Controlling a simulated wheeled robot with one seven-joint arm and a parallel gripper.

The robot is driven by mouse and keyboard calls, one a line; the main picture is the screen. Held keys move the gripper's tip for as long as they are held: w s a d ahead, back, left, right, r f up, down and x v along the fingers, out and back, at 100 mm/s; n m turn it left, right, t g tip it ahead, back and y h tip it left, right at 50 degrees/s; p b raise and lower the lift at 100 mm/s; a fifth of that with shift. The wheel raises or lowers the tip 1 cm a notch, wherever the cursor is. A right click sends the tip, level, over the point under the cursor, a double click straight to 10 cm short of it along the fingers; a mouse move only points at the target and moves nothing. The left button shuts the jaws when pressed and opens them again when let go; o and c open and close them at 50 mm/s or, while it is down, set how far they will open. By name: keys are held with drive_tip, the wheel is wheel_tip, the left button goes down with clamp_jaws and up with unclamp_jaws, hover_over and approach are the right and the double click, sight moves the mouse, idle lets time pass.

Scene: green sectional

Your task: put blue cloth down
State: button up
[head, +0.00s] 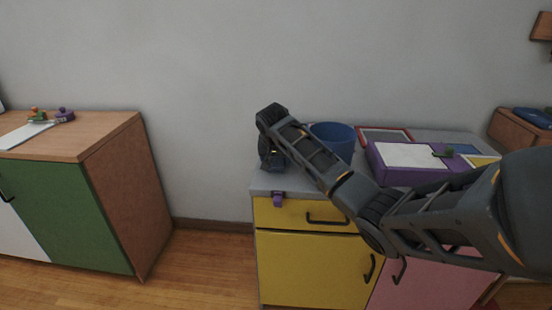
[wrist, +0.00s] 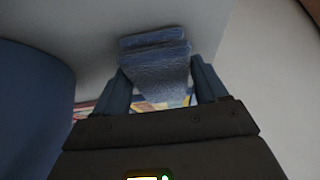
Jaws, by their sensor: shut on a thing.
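The blue cloth (wrist: 155,68) is a folded, textured strip between the two fingers of my gripper (wrist: 160,80) in the wrist view. My gripper is shut on it. In the head view my gripper (head: 270,160) points down over the left end of the grey countertop (head: 263,183), left of the blue bin. The cloth cannot be made out in the head view. Whether it touches the countertop is not clear.
The blue bin (head: 334,140) stands close beside my gripper; it also shows in the wrist view (wrist: 32,112). A purple box (head: 388,174) stands farther right. A small purple thing (head: 278,198) is at the counter's front edge. A wooden cabinet (head: 95,150) stands left across a floor gap.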

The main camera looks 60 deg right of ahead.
drive_tip(key=shift+f, duration=0.2)
drive_tip(key=o, duration=1.4)
drive_tip(key=shift+r, duration=0.1)
drive_tip(key=shift+b, duration=0.55)
drive_tip(key=v, duration=0.5)
drive_tip(key=s+p+v, duration=0.1)
drive_tip(key=v, duration=0.2)
drive_tip(key=shift+f, duration=0.2)
drive_tip(key=shift+a, duration=0.2)
